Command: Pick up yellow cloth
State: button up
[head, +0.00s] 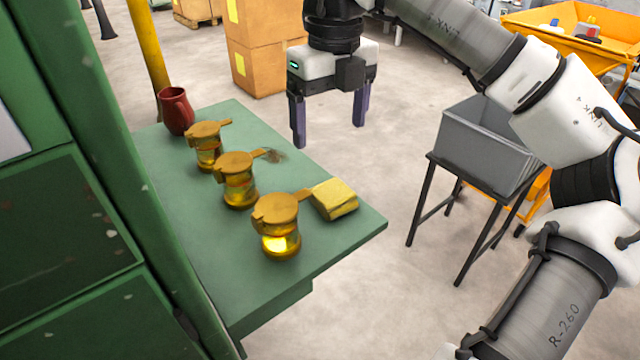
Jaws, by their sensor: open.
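The yellow cloth (335,198) is a small folded pad lying on the green table (345,240), near its right edge. It lies just right of the nearest brass-lidded jar (280,243), close to the jar's lid handle. My gripper (330,135) is open and empty, fingers pointing down. In the picture it is above the cloth, over the far right side of the table. How high it is above the table I cannot tell. The cloth is fully in view.
Two more brass-lidded jars (238,192) (208,155) and a red jug (176,110) stand in a row on the table. A green cabinet (70,220) borders the left. A grey bin (488,140) stands on a black stand at right. Cardboard boxes (258,60) are behind.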

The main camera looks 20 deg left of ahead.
jog(key=p, duration=0.1)
send_over(333, 192)
notch_tip(333, 192, down, 8)
jog(key=shift+s+f, duration=0.15)
jog(key=shift+f+p, duration=1.3)
jog(key=shift+f, duration=1.4)
jog(key=shift+c, duration=0.3)
jog(key=c, duration=1)
jog(key=shift+r, duration=0.1)
